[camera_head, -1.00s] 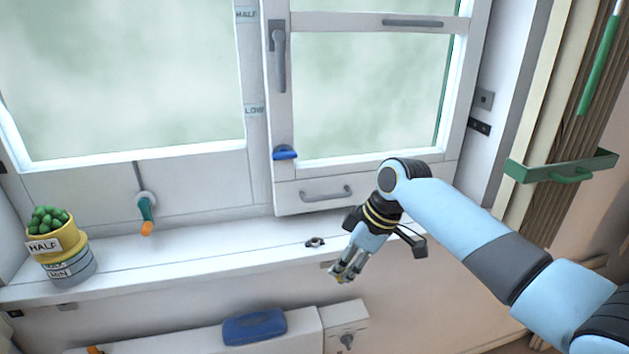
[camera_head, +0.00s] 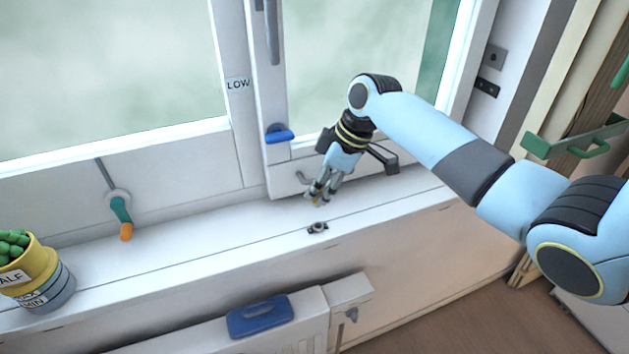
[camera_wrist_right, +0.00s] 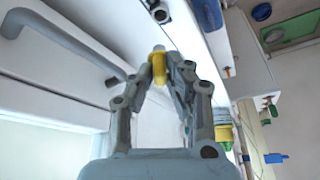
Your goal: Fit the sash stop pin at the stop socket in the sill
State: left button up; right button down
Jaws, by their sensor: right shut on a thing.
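The stop socket (camera_head: 317,228) is a small dark metal fitting with a round hole on the white sill (camera_head: 225,245). It also shows near the top of the right wrist view (camera_wrist_right: 160,12). My right gripper (camera_head: 316,198) points down above the sill, a little behind the socket and apart from it. It is shut on the sash stop pin, whose yellow part (camera_wrist_right: 158,66) shows between the fingertips in the right wrist view. The pin's lower end is hard to make out. My left gripper is not in view.
The sliding sash with a blue catch (camera_head: 280,134) stands close behind my gripper, its grey handle (camera_head: 304,178) partly covered. A teal lever with an orange tip (camera_head: 122,220) hangs at left, near a yellow pot (camera_head: 30,262) of green pieces. The sill around the socket is clear.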

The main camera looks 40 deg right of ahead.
aim_at(318, 227)
jog(key=shift+s+r, duration=0.15)
jog(key=shift+s, duration=0.05)
jog(key=shift+w+f, duration=0.15)
jog(key=shift+f, duration=0.05)
notch_tip(318, 227, down, 3)
jog(key=shift+f+b, duration=0.15)
jog(key=shift+b, duration=0.8)
jog(key=shift+f+b, duration=0.3)
jog(key=shift+f, duration=0.45)
pick_arm(q)
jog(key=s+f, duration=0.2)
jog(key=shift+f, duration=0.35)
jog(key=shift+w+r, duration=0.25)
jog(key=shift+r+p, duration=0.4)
jog(key=shift+p, duration=0.2)
